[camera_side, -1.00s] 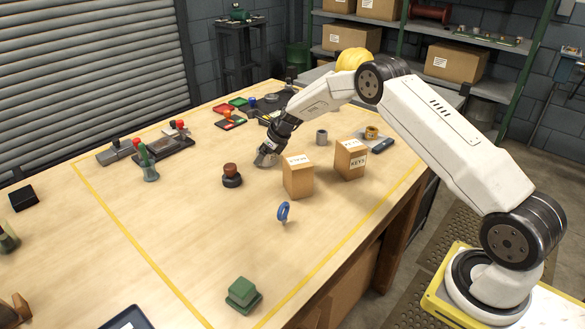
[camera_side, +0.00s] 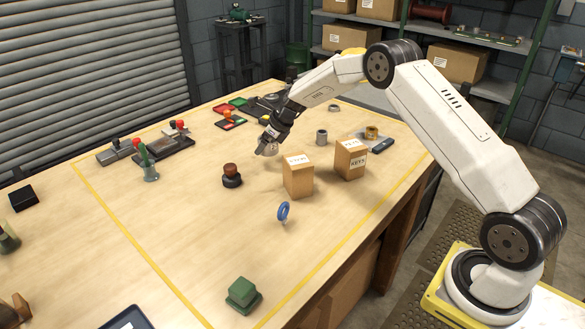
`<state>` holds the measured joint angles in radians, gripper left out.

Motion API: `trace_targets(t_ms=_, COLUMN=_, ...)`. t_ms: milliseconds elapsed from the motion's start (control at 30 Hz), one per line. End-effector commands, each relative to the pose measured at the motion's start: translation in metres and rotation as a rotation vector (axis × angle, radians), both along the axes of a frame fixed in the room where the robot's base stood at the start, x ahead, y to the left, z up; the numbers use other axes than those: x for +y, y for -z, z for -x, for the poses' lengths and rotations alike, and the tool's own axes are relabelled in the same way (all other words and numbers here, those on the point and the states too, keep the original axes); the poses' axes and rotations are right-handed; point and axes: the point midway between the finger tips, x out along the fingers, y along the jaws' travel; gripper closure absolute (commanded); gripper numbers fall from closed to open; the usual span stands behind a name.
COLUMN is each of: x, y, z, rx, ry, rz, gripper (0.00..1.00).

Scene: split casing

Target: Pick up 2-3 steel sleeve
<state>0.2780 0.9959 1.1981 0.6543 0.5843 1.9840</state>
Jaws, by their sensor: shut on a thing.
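My gripper (camera_side: 266,151) is in the middle of the table, behind and left of the left cardboard box. It is shut on a small grey metal piece, apparently the steel sleeve, held a little above the tabletop. The piece is small and partly hidden by the fingers, so its outline is hard to make out. A separate grey metal cylinder (camera_side: 321,137) stands upright on the table to the right of my gripper, apart from it.
Two cardboard boxes (camera_side: 298,177) (camera_side: 350,160) stand in front and to the right. A dark stamp-like piece with a brown knob (camera_side: 231,176) is to the left. A blue ring (camera_side: 283,211) and a green block (camera_side: 242,294) are nearer.

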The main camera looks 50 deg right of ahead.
Motion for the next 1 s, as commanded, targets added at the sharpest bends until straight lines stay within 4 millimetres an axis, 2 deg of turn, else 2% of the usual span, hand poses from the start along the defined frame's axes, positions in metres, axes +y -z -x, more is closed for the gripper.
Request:
trace_targets(t_ms=33, x=0.0, y=-0.009, z=0.003, rx=-0.006, ry=0.001, rz=0.002, gripper=1.0)
trace_targets(t_ms=400, x=0.005, y=-0.05, z=0.038, rx=-0.007, ry=0.002, rz=0.002, gripper=1.0)
trace_targets(t_ms=1000, x=0.017, y=-0.082, z=0.109, rx=-0.007, ry=0.002, rz=0.001, gripper=1.0)
